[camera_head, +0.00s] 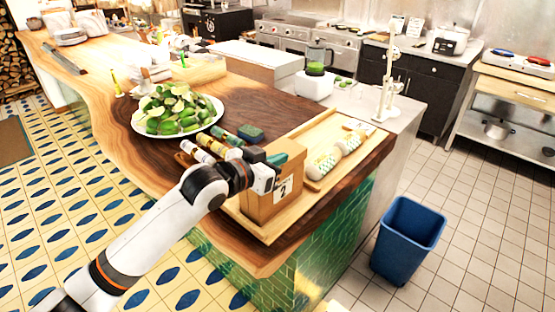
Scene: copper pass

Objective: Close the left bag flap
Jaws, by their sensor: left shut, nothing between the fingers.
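A brown paper bag (272,200) with a white label stands upright on a wooden tray (318,187) near the counter's front corner. Its top edge faces me, and part of it is hidden behind my left gripper. My left gripper (276,170) reaches in from the left at the bag's upper left side, close to the top. Its fingers are small and dark here; they are shut with nothing between them. I cannot tell whether they touch the flap. My right gripper is not in view.
Bottles (207,147) lie left of the bag, partly behind my arm. Two pale bottles (323,162) lie on the tray to its right. A blue bin (408,238) stands on the floor at right.

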